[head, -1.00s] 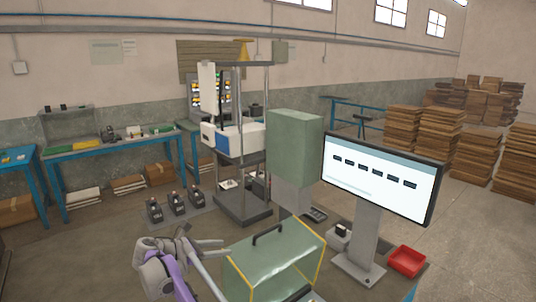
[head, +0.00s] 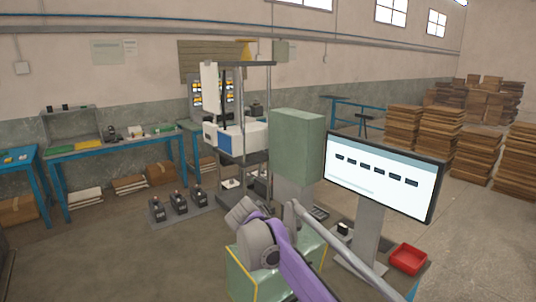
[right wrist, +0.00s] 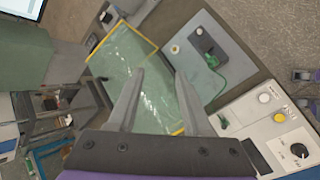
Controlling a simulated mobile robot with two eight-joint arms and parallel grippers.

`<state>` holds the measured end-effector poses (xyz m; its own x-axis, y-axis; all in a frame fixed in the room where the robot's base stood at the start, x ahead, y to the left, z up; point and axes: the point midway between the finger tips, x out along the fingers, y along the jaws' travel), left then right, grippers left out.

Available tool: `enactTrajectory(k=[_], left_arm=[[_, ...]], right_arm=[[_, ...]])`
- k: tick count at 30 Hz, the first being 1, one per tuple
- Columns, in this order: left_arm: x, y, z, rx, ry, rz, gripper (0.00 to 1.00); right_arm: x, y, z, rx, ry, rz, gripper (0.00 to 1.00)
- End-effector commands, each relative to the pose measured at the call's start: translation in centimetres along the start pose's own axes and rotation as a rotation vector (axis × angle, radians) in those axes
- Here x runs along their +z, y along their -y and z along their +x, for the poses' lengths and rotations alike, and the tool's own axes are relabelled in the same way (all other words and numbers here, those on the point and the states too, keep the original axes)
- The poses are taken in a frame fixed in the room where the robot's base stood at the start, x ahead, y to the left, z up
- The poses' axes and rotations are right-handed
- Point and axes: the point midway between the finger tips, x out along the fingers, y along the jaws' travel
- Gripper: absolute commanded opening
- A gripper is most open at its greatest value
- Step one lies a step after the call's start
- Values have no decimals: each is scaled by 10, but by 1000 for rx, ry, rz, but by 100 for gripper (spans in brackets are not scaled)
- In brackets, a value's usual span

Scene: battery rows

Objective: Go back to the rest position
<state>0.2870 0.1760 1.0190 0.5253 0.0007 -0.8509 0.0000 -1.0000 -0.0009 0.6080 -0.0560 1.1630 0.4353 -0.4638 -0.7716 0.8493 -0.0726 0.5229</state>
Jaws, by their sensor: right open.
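My right arm, purple and grey, reaches up from the bottom right in the head view, in front of a clear green cover (head: 240,284) with yellow edges. Its fingers cannot be made out there. In the right wrist view my right gripper (right wrist: 160,72) is open, with two grey fingers apart and nothing between them. The fingers point over the green cover (right wrist: 125,60), which lies beyond them; I cannot tell how large the gap is. My left gripper is not in view.
A monitor (head: 384,172) on a stand and a red bin (head: 408,259) stand right of the arm. A green cabinet (head: 296,145) rises behind it. Several small black devices (head: 178,203) sit on a mat at left. A control panel (right wrist: 270,125) shows in the wrist view.

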Motion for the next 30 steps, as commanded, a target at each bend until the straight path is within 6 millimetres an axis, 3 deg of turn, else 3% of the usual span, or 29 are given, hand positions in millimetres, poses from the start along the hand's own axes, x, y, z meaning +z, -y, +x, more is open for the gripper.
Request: enactTrajectory(k=[1,6,15,24,30], left_arm=[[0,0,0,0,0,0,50],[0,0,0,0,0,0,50],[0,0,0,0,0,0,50],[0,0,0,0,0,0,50],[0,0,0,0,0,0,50]], right_arm=[[19,12,0,-18,-21,66,50],[64,55,0,-74,-99,294,50],[123,154,2,-179,-220,721,50],[151,266,13,-286,-324,1165,50],[152,321,23,-340,-373,1386,50]])
